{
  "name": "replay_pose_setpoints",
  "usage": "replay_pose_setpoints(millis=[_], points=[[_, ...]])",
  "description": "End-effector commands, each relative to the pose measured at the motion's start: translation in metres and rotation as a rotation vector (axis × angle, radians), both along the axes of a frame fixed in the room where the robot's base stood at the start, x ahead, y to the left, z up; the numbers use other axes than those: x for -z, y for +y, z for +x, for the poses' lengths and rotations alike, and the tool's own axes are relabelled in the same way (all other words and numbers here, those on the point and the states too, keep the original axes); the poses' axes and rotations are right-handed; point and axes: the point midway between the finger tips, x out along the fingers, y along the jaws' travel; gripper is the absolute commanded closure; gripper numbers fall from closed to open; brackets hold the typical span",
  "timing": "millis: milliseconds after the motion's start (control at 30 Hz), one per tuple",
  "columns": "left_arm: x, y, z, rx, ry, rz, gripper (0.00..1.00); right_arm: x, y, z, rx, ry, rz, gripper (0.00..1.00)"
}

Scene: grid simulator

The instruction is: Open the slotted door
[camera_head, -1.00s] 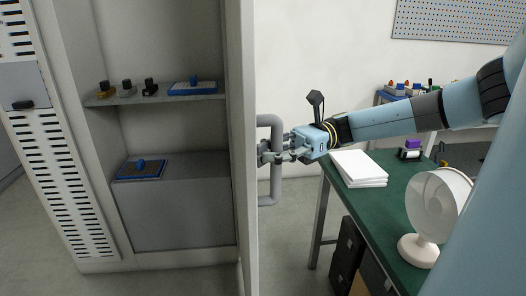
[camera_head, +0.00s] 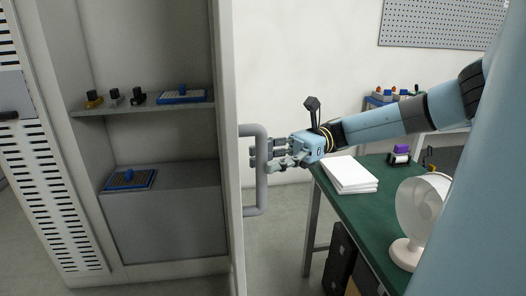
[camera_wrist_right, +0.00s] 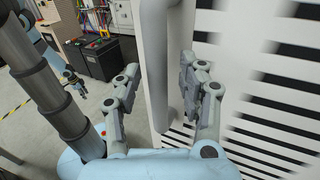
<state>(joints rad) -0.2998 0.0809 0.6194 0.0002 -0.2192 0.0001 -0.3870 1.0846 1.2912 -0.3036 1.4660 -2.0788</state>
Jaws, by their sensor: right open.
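The slotted door (camera_head: 228,150) stands open, nearly edge-on beside the cabinet in the head view. Its slotted face (camera_wrist_right: 250,95) fills the right side of the right wrist view. A grey bar handle (camera_head: 262,190) sticks out from the door; it also shows in the wrist view (camera_wrist_right: 155,50). My right gripper (camera_head: 260,157) is open at the handle. In the wrist view its fingers (camera_wrist_right: 161,66) lie on either side of the bar, with gaps visible. A small gripper, apparently my left one (camera_wrist_right: 78,87), is far off at the left of the wrist view.
The cabinet shelf (camera_head: 150,106) holds several small parts. Grey floor (camera_head: 275,235) shows between door and table.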

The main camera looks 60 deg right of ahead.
Motion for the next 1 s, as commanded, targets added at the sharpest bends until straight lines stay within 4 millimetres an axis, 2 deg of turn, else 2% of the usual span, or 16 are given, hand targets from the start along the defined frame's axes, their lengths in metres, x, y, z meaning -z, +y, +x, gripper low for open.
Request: replay_pose_setpoints(millis=[200,400,600,1000], points=[[0.000,-0.001,0.000,0.000,0.000,-0.001,0.60,0.000,-0.048,-0.018,0.006,0.000,-0.002,0.59],[0.000,-0.001,0.000,0.000,0.000,-0.001,0.60,-0.001,-0.077,-0.031,0.004,-0.003,-0.001,0.59],[0.000,-0.001,0.000,0.000,0.000,-0.001,0.60,0.000,-0.086,-0.035,0.002,-0.002,-0.001,0.59],[0.000,-0.001,0.000,0.000,0.000,-0.001,0.60,0.000,-0.086,-0.036,0.001,-0.001,0.000,0.59]])
